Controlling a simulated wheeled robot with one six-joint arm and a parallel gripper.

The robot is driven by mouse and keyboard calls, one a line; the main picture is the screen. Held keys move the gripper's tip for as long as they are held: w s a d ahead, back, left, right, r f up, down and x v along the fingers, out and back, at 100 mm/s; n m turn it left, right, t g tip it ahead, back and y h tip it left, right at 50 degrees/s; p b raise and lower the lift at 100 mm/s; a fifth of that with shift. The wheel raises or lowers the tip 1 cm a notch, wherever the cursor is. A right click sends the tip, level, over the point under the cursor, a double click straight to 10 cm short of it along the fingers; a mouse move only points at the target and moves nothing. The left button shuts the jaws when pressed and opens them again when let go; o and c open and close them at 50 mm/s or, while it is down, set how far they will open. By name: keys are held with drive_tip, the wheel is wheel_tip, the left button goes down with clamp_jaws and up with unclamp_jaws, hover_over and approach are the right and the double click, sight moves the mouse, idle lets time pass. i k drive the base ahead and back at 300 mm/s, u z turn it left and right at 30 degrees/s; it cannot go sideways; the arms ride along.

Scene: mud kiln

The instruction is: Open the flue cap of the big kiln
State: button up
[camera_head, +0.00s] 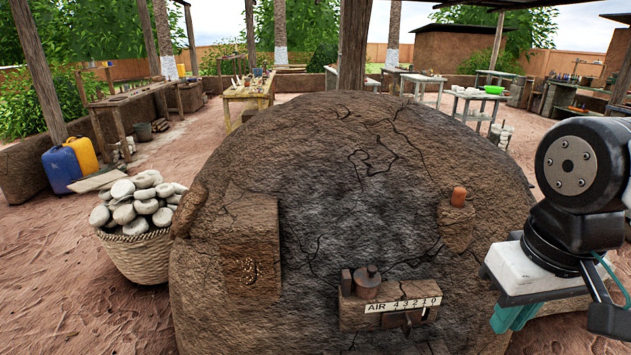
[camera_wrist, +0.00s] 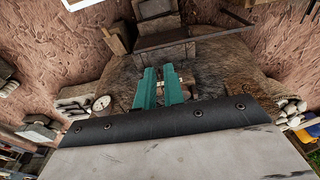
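The big kiln (camera_head: 340,180) is a cracked brown mud dome with a sooty front, filling the middle of the head view. I cannot tell for sure which part is its flue cap. An orange-brown clay plug (camera_head: 458,197) stands on a small ledge at the kiln's right. A dark round knobbed piece (camera_head: 367,279) sits on a rusty block at the lower front, above a plate marked AIR 4 3 2 1 0 (camera_head: 403,304). My gripper (camera_head: 516,316) is right of the kiln, apart from it. In the wrist view its teal fingers (camera_wrist: 160,72) stand slightly apart and hold nothing visible.
A basket of pale stones (camera_head: 138,215) stands close at the kiln's left. Blue (camera_head: 61,168) and yellow (camera_head: 82,154) jerrycans stand beyond it by a post. Workbenches (camera_head: 247,92) line the back. The ground at front left is clear.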

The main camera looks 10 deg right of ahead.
sight(368, 277)
drive_tip(key=z, duration=0.05)
drive_tip(key=k, duration=0.5)
drive_tip(key=z, duration=2.8)
drive_tip(key=i, duration=0.8)
drive_tip(key=u, duration=3.3)
drive_tip(key=i, duration=0.5)
drive_tip(key=z, duration=0.1)
